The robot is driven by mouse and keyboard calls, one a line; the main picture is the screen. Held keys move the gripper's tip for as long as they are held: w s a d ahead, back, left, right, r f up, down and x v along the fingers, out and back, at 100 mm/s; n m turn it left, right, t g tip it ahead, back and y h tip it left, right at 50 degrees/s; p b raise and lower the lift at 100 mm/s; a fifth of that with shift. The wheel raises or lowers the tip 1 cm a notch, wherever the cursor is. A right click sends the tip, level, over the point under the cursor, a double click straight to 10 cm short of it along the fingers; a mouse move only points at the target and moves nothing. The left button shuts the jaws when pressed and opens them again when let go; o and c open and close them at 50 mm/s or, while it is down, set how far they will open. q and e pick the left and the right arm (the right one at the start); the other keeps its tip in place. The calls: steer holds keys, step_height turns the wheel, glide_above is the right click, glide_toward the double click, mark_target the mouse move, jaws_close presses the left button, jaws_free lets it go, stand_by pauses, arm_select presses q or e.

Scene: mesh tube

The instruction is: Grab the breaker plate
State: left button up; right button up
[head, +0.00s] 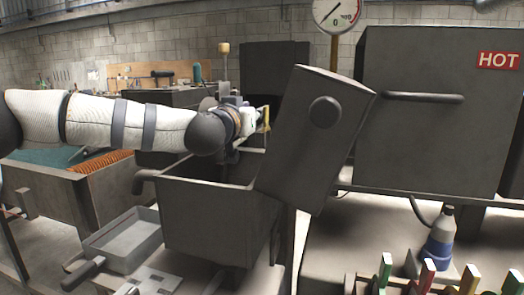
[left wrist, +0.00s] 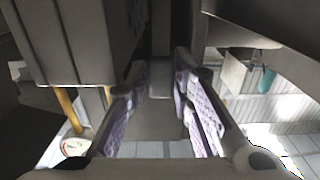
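I cannot make out the breaker plate for certain in either view. My left gripper (head: 262,120) reaches in from the left, above the back of an open dark grey bin and just left of a tilted dark grey block with a round knob (head: 324,112). In the left wrist view, the left gripper (left wrist: 160,82) has its two purple-padded fingers apart. A grey surface lies beyond the gap, and I see nothing clearly held. The block hides part of the space beyond the gripper. My right gripper is not in view.
The open bin (head: 215,225) stands below my left arm, with a shallow grey tray (head: 128,240) to its left. A large dark housing (head: 440,130) with a handle and HOT sign is at right.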

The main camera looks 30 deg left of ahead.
arm_select(q)
steer(key=shift+s+r, duration=0.15)
steer(key=shift+r, duration=0.05)
jaws_close()
